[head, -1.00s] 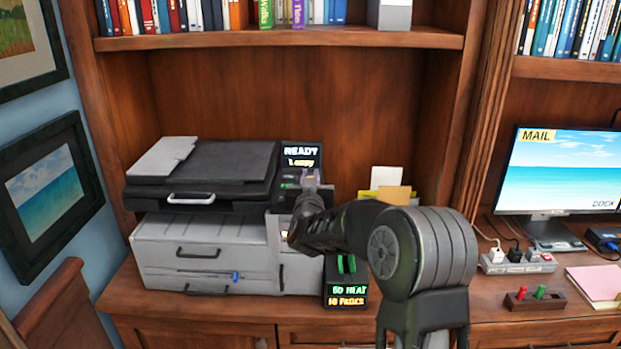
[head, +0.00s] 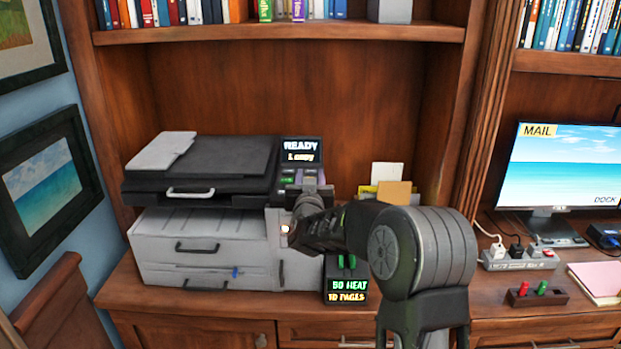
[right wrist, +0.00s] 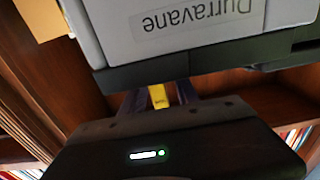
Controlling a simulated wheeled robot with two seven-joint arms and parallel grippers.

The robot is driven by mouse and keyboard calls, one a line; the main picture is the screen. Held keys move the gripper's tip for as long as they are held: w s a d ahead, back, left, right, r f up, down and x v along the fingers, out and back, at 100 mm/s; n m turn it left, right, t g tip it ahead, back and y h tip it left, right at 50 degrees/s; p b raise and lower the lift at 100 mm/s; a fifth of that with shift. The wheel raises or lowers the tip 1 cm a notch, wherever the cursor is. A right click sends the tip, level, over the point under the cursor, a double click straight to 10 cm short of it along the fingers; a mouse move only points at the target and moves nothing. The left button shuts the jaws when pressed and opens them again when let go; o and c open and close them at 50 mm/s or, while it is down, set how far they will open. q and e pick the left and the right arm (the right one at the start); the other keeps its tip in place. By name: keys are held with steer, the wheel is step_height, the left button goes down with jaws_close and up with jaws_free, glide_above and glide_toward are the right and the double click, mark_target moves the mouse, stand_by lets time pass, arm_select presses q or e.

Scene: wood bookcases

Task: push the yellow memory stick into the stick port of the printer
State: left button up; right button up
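The port itself is not clearly visible. My left gripper is out of view.
A black box with lit text (head: 347,289) stands right of the printer. Paper holders (head: 386,190) are behind my arm. A wooden block with red and green pieces (head: 537,298), a power strip (head: 520,262) and a monitor (head: 568,170) are to the right.

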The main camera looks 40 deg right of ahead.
stand_by(0.3)
steer(key=b+v, duration=0.1)
steer(key=v, duration=0.6)
steer(key=shift+s+a+b, duration=0.25)
steer(key=shift+s+b, duration=0.05)
stand_by(0.7)
